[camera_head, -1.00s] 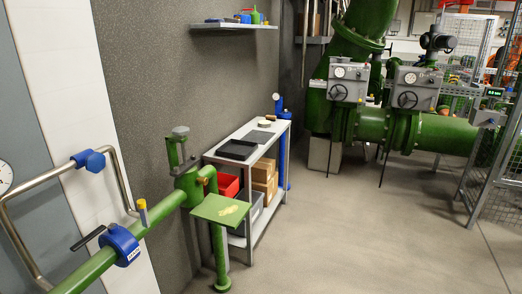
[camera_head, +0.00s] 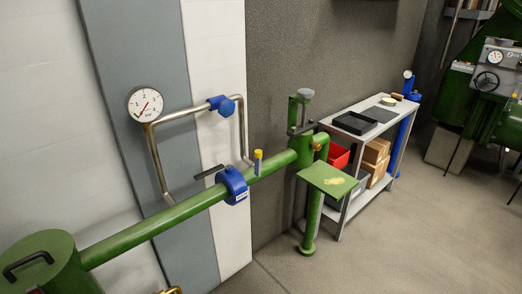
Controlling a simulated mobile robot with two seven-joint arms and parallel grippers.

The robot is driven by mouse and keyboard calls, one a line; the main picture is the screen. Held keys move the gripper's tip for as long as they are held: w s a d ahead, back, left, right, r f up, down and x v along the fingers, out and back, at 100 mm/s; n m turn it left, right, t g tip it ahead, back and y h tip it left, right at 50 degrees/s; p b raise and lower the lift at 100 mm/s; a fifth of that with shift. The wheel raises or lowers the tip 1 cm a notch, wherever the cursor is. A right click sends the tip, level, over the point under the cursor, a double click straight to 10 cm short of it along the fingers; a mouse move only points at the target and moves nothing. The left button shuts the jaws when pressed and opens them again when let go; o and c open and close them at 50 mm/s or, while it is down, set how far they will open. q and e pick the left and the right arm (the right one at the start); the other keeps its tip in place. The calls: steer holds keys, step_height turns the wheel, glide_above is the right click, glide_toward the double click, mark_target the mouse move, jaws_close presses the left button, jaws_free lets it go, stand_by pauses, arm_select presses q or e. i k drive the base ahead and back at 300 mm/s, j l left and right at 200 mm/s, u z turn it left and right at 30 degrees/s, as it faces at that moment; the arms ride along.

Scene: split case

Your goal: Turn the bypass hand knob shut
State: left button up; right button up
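A bent steel pipe (camera_head: 157,165) loops above the green main pipe (camera_head: 150,222) along the wall. A blue part (camera_head: 221,104) sits on the top run of this loop; I cannot tell its handle or setting. A blue valve body (camera_head: 235,185) with a white label and a black lever (camera_head: 210,173) sits on the green pipe below. A round grey knob (camera_head: 305,93) tops the green upright fitting to the right. No label says which is the bypass hand knob. Neither of my grippers is in view.
A round gauge (camera_head: 145,104) is at the loop's left end. A green vessel (camera_head: 45,262) with a black handle fills the lower left. A green plate (camera_head: 327,179) juts out before a shelf cart (camera_head: 346,205). The floor at lower right is clear.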

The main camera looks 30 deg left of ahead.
mark_target(226, 108)
steer(key=i+l+u, duration=0.1)
steer(key=i, duration=0.45)
steer(key=i+l+u, duration=0.1)
steer(key=i, duration=0.4)
steer(key=u, duration=1.4)
